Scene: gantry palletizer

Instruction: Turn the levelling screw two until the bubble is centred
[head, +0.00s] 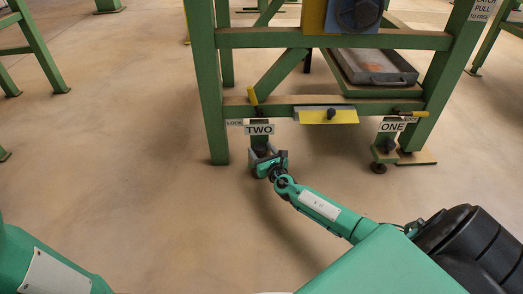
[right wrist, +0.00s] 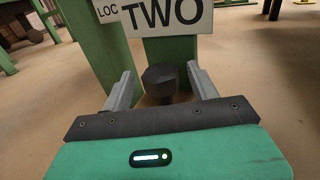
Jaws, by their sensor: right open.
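Levelling screw two has a dark round knob (right wrist: 160,80) under the white TWO sign (head: 259,129). In the right wrist view the knob stands between the two grey fingers of my right gripper (right wrist: 160,92), which are open with a gap on each side. In the head view my right gripper (head: 264,155) is at the foot under the TWO sign and hides the knob. The bubble level cannot be made out; a yellow plate (head: 327,116) with a dark knob is on the crossbeam. My left gripper is out of view.
Screw one (head: 388,146) sits under the ONE sign (head: 392,127) at the right leg. A yellow lock lever (head: 252,95) stands above TWO. The green frame's left leg (head: 207,100) is close beside my gripper. A grey tray (head: 375,67) is behind. Floor in front is clear.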

